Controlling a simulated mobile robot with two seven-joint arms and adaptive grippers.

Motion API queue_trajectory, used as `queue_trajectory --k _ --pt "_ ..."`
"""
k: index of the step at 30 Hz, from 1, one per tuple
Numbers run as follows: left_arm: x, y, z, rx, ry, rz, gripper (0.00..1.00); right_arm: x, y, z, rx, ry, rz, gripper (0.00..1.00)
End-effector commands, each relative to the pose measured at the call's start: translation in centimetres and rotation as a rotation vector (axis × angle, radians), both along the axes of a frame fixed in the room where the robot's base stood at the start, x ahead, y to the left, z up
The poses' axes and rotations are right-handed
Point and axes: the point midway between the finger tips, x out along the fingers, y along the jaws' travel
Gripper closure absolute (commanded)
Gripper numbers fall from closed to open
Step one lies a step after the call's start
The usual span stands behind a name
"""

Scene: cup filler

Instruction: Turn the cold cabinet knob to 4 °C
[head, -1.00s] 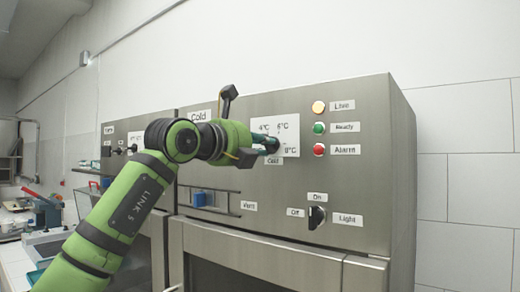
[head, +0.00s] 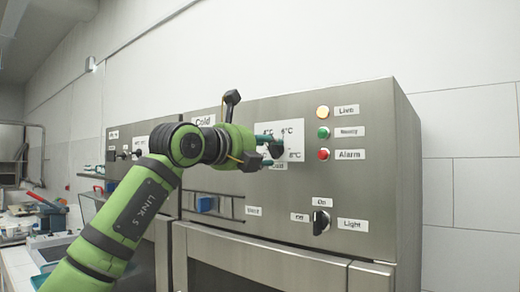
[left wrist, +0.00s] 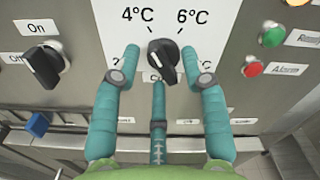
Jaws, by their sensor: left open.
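The black Cold knob (left wrist: 163,61) sits on a white dial plate with 4 °C, 6 °C and 8 °C marks. It also shows in the head view (head: 278,147), partly behind my fingers. Its grip bar slants from upper left to lower right in the left wrist view. A pale mark seems to be at its upper-left end, towards the 4 °C tick. My left gripper (left wrist: 161,52) is open, with teal fingers on either side of the knob and a gap on both sides. A third finger is below it. The left gripper in the head view (head: 270,148) is at the panel. My right gripper is not in view.
A Light knob (head: 321,222) is lower right on the steel cabinet (head: 375,160). Live, Ready and Alarm lamps (head: 323,133) are right of the dial. A blue Vent slider (left wrist: 37,125) is lower left. Another knob (left wrist: 43,66) is left of my fingers.

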Motion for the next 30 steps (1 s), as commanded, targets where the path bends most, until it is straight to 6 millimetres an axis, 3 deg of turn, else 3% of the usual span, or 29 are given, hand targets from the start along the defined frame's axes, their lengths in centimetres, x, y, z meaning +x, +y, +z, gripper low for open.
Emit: queue_trajectory --k 8,21,30 --pt "-1.7 1.4 0.0 0.001 -0.003 0.001 0.56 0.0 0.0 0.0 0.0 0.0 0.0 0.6" --pt "-8.0 5.9 0.0 0.001 -0.004 0.002 0.56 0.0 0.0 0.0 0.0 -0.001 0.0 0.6" --pt "-9.7 7.1 0.0 -0.001 -0.001 0.0 0.56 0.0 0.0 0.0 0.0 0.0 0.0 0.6"
